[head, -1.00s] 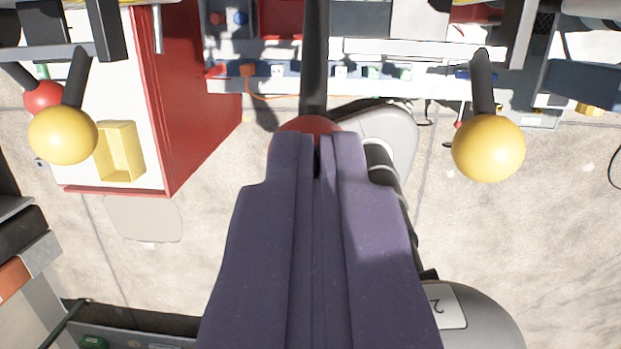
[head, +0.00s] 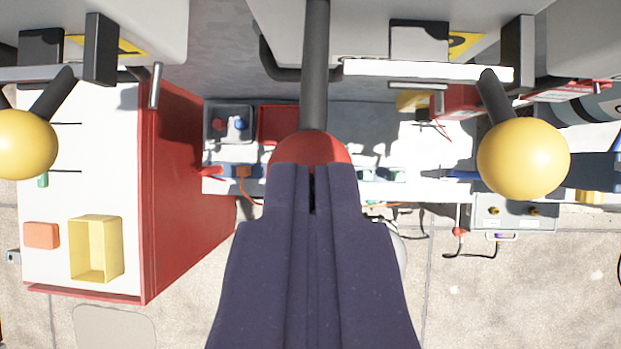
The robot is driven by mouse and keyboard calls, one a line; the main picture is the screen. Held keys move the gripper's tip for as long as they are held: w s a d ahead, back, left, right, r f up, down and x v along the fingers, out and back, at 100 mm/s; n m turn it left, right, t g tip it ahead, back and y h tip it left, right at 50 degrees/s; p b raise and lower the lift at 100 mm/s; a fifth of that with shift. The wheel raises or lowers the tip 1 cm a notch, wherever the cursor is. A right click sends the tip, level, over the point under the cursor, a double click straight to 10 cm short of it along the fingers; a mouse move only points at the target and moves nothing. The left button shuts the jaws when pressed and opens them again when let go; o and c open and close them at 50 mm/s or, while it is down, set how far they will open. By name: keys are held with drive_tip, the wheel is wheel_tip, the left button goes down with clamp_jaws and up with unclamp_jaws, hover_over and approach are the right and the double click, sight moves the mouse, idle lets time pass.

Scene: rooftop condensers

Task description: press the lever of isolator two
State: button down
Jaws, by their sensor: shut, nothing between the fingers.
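A lever with a dark rod (head: 316,60) and a red ball knob (head: 311,147) hangs from the middle grey housing (head: 350,25). My gripper (head: 312,172) is shut and empty, its purple fingertips pointing at this knob and covering its lower part. I cannot tell whether they touch it. A lever with a yellow ball knob (head: 524,158) stands to the right, and another yellow knob (head: 25,145) is at the left edge. No isolator number is readable, so the frames do not show which is number two.
A red-sided cabinet (head: 175,190) with a white face stands at left, bearing a yellow bin (head: 97,250). A workbench with small items (head: 435,150) lies behind the knobs. Grey housings fill the top. Pale paving (head: 500,310) is open at lower right.

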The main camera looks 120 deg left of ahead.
wheel_tip(320, 180, down, 10)
drive_tip(key=s+t+h+b, duration=0.1)
drive_tip(key=t+b, duration=0.4)
drive_tip(key=b, duration=2.5)
drive_tip(key=shift+s+a+t+h, duration=0.2)
drive_tip(key=shift+t+h, duration=0.1)
drive_tip(key=shift+h, duration=0.3)
drive_tip(key=shift+f, duration=0.2)
